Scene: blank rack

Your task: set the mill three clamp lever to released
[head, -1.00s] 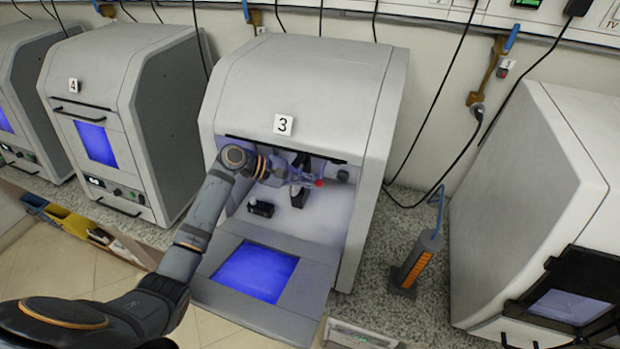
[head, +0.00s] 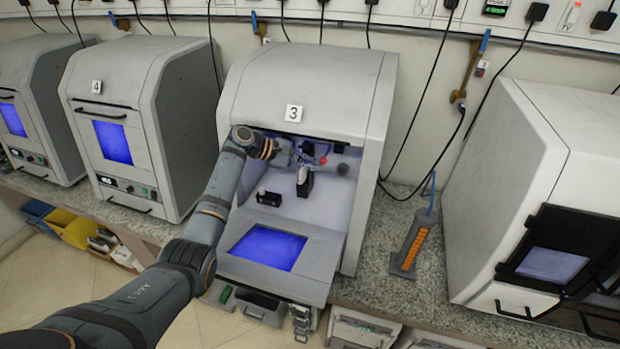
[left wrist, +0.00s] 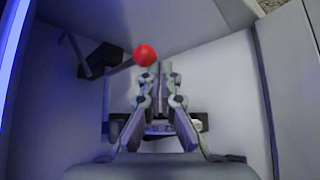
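Mill three (head: 310,85) is a grey box with a "3" label and its front door (head: 268,248) folded down open. The clamp lever's round red knob (head: 323,160) shows inside the chamber; it also shows in the left wrist view (left wrist: 145,54). My left gripper (head: 310,158) is inside the chamber, close beside the knob. In the left wrist view its fingers (left wrist: 161,75) are a narrow gap apart, with the knob by the left fingertip, not between them. I cannot tell whether they touch. My right gripper is not in view.
A dark block (head: 269,198) lies on the chamber floor at the left. Mill four (head: 115,110) stands to the left and another machine (head: 530,190) to the right. A grey holder with orange slots (head: 412,245) stands on the speckled counter (head: 380,290).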

